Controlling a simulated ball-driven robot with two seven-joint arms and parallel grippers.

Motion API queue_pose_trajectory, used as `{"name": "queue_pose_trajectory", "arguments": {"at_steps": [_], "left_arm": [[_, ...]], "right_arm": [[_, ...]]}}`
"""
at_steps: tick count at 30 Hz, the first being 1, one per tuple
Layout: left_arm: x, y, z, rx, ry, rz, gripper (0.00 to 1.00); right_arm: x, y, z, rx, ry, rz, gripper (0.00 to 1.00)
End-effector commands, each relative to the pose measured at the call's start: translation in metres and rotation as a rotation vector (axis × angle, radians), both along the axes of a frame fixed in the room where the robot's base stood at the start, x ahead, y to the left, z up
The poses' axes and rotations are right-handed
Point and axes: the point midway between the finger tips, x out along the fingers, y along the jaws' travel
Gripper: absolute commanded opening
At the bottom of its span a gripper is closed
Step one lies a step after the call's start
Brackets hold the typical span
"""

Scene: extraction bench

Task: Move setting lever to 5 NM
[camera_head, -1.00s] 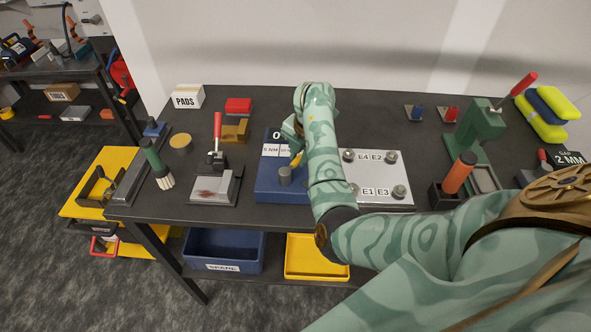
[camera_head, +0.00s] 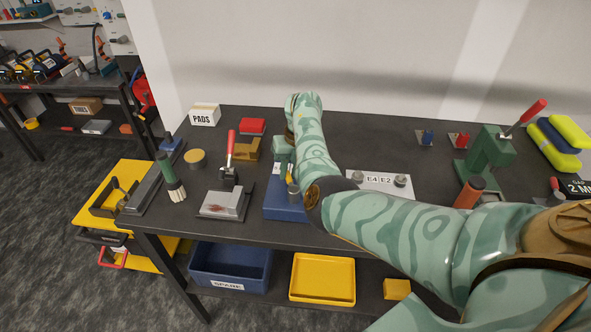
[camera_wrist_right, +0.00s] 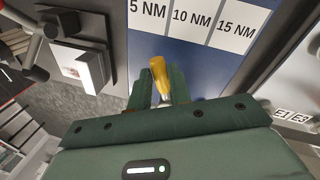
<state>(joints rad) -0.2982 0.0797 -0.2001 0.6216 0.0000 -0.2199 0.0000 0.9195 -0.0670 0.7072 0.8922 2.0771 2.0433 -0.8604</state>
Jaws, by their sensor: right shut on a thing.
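The yellow setting lever (camera_wrist_right: 160,72) stands on the blue setting unit (camera_wrist_right: 185,62), which also shows in the head view (camera_head: 286,209). White labels 5 NM (camera_wrist_right: 147,12), 10 NM (camera_wrist_right: 191,22) and 15 NM (camera_wrist_right: 236,31) line its far side in the wrist view. The lever's tip points roughly toward the border between 5 NM and 10 NM. My right gripper (camera_wrist_right: 160,90) is shut on the lever, its green fingers on either side. In the head view my right arm hides the labels and most of the lever. My left gripper is not in view.
Left of the unit stands a red-handled clamp fixture (camera_head: 228,190). Right of it, partly under my arm, lies a white plate with knobs (camera_head: 380,181). A green press (camera_head: 488,152) stands farther right.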

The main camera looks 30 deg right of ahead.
Motion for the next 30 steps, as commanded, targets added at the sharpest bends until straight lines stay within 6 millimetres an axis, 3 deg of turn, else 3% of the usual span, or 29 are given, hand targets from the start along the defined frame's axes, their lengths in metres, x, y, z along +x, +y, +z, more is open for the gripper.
{"name": "queue_pose_trajectory", "arguments": {"at_steps": [15,30], "left_arm": [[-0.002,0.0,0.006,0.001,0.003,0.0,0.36],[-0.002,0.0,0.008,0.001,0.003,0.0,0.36]], "right_arm": [[0.004,0.021,0.001,0.001,-0.001,0.346,0.0],[0.004,0.025,0.0,0.001,-0.001,0.415,0.0]]}}
